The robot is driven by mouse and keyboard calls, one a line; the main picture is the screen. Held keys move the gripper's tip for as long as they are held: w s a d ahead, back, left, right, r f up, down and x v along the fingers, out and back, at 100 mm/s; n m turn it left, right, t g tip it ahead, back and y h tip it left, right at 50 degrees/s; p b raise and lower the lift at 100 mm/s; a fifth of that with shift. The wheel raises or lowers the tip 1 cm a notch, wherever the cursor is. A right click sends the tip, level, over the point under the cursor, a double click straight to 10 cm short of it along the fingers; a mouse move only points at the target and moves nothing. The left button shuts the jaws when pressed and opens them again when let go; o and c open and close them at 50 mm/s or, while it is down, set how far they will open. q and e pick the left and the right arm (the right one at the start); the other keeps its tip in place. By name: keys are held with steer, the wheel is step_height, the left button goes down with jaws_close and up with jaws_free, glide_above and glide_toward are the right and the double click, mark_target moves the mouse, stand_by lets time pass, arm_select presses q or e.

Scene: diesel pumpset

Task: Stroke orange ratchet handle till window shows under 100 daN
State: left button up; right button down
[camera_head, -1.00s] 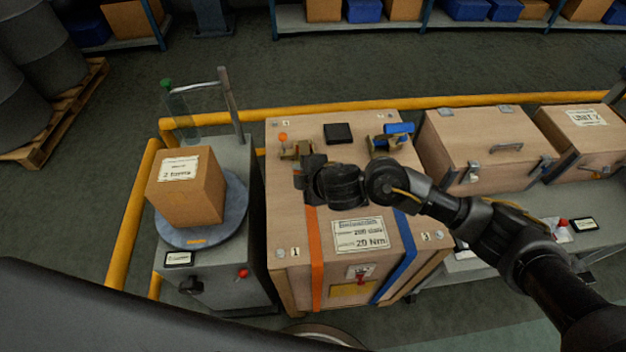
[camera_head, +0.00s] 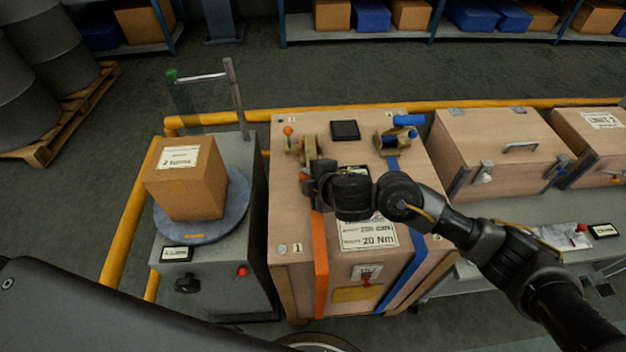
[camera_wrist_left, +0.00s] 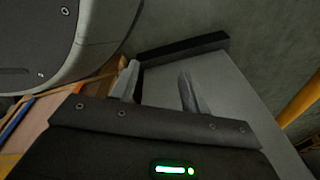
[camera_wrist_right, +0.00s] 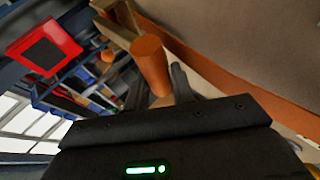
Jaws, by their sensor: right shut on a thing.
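The orange ratchet's brass body (camera_head: 308,148) sits on top of the wooden crate (camera_head: 285,220), above the orange strap (camera_head: 321,262). My right gripper (camera_head: 312,180) is at this ratchet. In the right wrist view the orange handle grip (camera_wrist_right: 152,66) is between the right fingers (camera_wrist_right: 160,88), which are shut on it. In the head view the gripper largely hides the handle. A small dark window (camera_head: 345,130) lies on the crate top; no reading is legible. My left gripper (camera_wrist_left: 158,85) shows only in its wrist view, with its fingers apart and nothing between them.
A blue ratchet (camera_head: 395,138) and blue strap (camera_head: 408,282) are on the crate's right side. A cardboard box (camera_head: 186,180) stands on a round turntable (camera_head: 206,225) at left. A yellow rail (camera_head: 290,108) runs behind. A latched case (camera_head: 500,140) is at right.

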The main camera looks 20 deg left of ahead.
steer(key=shift+s+a+f, duration=0.2)
steer(key=shift+a+f, duration=0.05)
steer(key=shift+f, duration=0.1)
steer(key=shift+s+a, duration=0.1)
steer(key=c, duration=1.6)
jaws_free()
steer(key=shift+a, duration=0.1)
steer(key=shift+o, duration=1.2)
steer(key=shift+w+a+f+g, duration=0.25)
steer(key=shift+w+a+g, duration=0.05)
steer(key=shift+a, duration=0.05)
steer(key=shift+o, duration=0.8)
steer(key=shift+w+a, duration=0.15)
steer(key=shift+d+r, duration=0.2)
steer(key=shift+d, duration=0.35)
steer(key=shift+r+p, duration=0.2)
steer(key=shift+p, duration=0.2)
arm_select(q)
steer(key=s+a+f+p, duration=0.2)
steer(key=s+a+p, duration=0.2)
steer(key=s, duration=0.4)
steer(key=shift+s+g+p, duration=0.3)
steer(key=shift+s+g, duration=0.05)
steer(key=shift+g, duration=0.05)
arm_select(e)
steer(key=v, duration=1)
steer(key=shift+s, duration=0.25)
